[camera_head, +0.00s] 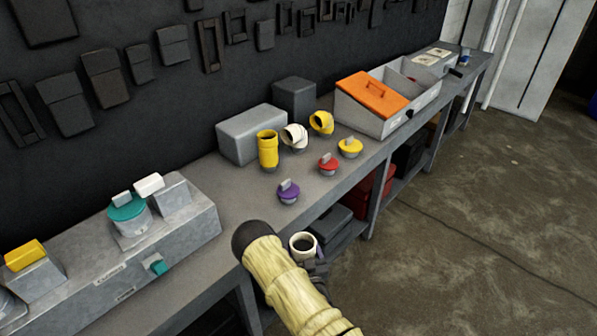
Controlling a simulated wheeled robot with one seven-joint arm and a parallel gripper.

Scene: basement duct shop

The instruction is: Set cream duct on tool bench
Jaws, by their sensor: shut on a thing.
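The cream duct (291,243) is a short open tube with a dark inside, and its mouth faces up. My gripper (318,262) is shut on it, mostly hidden behind my arm's pale sleeve. The duct shows in front of the bench's front edge, over the lower shelf area; its lower part is hidden. The tool bench (240,204) is a long grey worktop running from lower left to upper right along a dark wall.
Yellow (268,152) and white (294,137) duct pieces stand mid-bench. Purple (288,192), red (328,165) and yellow (350,148) caps sit nearer the front. A grey fixture (185,240) fills the left; an orange-lidded box (372,97) stands farther right. Bare worktop lies left of the purple cap.

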